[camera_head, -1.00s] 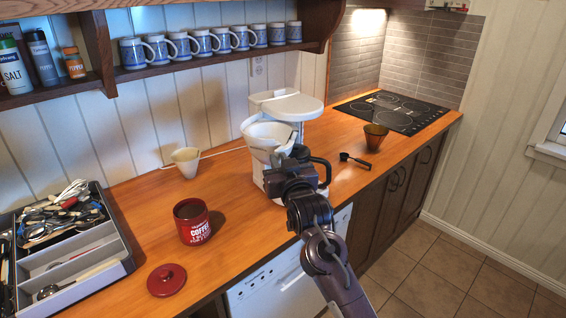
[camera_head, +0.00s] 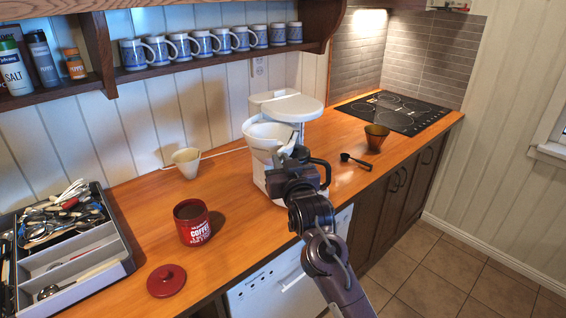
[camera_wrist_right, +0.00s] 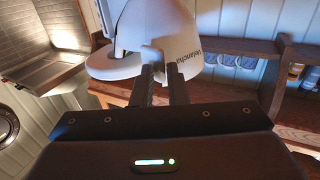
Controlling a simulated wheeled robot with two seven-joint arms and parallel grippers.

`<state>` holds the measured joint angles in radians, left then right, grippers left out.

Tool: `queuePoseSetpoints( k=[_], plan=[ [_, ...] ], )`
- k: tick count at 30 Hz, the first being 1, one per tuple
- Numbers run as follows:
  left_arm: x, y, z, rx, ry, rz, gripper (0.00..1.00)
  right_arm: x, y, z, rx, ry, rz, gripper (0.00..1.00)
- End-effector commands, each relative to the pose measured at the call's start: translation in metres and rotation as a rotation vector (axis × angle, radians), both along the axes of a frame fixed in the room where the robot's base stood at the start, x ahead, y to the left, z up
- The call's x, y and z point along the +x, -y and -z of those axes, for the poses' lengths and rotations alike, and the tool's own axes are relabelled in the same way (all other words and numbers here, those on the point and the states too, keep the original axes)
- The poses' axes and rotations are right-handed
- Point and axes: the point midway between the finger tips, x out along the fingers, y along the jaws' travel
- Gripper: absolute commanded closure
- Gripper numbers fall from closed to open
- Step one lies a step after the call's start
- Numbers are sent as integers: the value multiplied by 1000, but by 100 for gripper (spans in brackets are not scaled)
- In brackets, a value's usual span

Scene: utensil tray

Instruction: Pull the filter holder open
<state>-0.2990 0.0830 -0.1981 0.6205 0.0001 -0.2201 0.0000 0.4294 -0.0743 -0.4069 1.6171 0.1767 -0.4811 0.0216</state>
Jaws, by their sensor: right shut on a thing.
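The white coffee maker (camera_head: 290,106) stands on the wooden counter near the wall. Its filter holder (camera_head: 264,132), a white funnel-shaped basket, is swung out to the left of the machine's top, so its open mouth shows. My right gripper (camera_head: 284,154) reaches in from the front right and is shut at the holder's near side. In the right wrist view, the two dark fingers (camera_wrist_right: 160,78) close on a small white part of the filter holder (camera_wrist_right: 152,54). The exact contact is small and partly hidden. My left gripper is not in view.
A red coffee can (camera_head: 192,222) and its lid (camera_head: 166,281) stand to the left. A white paper filter (camera_head: 186,162) lies behind the can. The cutlery tray (camera_head: 118,250) is far left. A brown cup (camera_head: 376,137) and black scoop (camera_head: 356,161) are right of the machine.

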Motion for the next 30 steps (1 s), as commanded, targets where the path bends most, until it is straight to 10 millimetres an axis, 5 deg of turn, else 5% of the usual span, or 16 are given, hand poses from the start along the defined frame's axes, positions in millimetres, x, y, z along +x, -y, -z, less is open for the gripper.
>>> queuePoseSetpoints(
  k=[8, 9, 13, 23, 30],
  plan=[
    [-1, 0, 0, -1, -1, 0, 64, 0, -1, -3, 0, 6, -2, 100],
    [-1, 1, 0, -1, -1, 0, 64, 0, -1, -3, 0, 6, -2, 84],
    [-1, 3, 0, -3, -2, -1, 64, 0, -1, -2, 1, 5, -1, 69],
    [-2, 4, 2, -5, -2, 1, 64, -4, 1, 0, 1, 3, 0, 69],
    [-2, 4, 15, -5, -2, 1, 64, -35, 8, 3, 2, 3, -1, 69]
  ],
)
